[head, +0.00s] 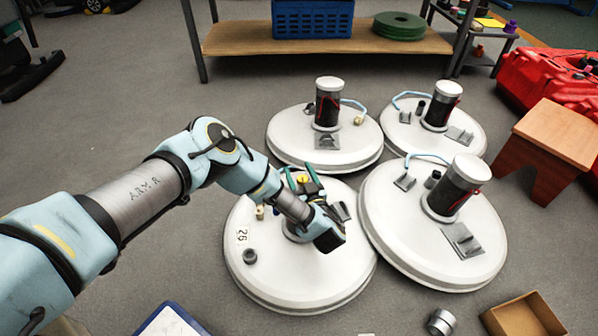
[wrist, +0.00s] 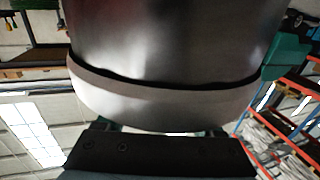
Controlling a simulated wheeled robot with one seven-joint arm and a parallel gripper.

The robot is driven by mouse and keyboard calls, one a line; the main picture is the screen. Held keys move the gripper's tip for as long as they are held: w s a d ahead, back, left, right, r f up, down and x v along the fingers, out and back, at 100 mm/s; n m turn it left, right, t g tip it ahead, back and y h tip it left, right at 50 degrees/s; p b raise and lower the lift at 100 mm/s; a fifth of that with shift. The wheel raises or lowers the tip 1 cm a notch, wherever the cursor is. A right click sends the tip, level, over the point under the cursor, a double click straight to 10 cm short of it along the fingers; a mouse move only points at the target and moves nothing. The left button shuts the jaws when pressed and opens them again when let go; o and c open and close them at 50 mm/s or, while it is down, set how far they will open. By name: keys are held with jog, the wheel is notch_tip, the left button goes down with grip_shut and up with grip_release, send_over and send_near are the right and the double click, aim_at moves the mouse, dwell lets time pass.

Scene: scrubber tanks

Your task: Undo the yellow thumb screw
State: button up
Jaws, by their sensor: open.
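A small yellow piece (head: 302,179), which looks like the thumb screw, shows at the back of the near-left white round tank (head: 255,282) marked 26. My gripper (head: 304,184) is open, with its green fingers on either side of the yellow piece in the picture. I cannot tell whether they touch it. My wrist and forearm cross over the middle of this tank and hide much of its top. In the wrist view a large grey curved surface with a dark band (wrist: 165,93) fills the middle; the yellow screw does not show there.
Three similar tanks with dark upright cylinders stand close by: back (head: 285,140), back right (head: 470,125) and right (head: 400,255). A wooden stool (head: 553,140), an open box (head: 522,318) and a small metal cylinder (head: 441,321) are to the right. Behind is a shelf (head: 240,38).

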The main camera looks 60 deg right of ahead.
aim_at(305, 182)
jog(key=p+v, duration=0.5)
jog(key=v, duration=0.4)
jog(key=shift+s+a+r, duration=0.15)
jog(key=shift+s+r, duration=0.05)
jog(key=shift+s, duration=0.1)
jog(key=shift+s+a+f+p, duration=0.2)
jog(key=shift+s+a+p, duration=0.1)
jog(key=shift+s+a, duration=0.1)
jog(key=shift+s, duration=0.1)
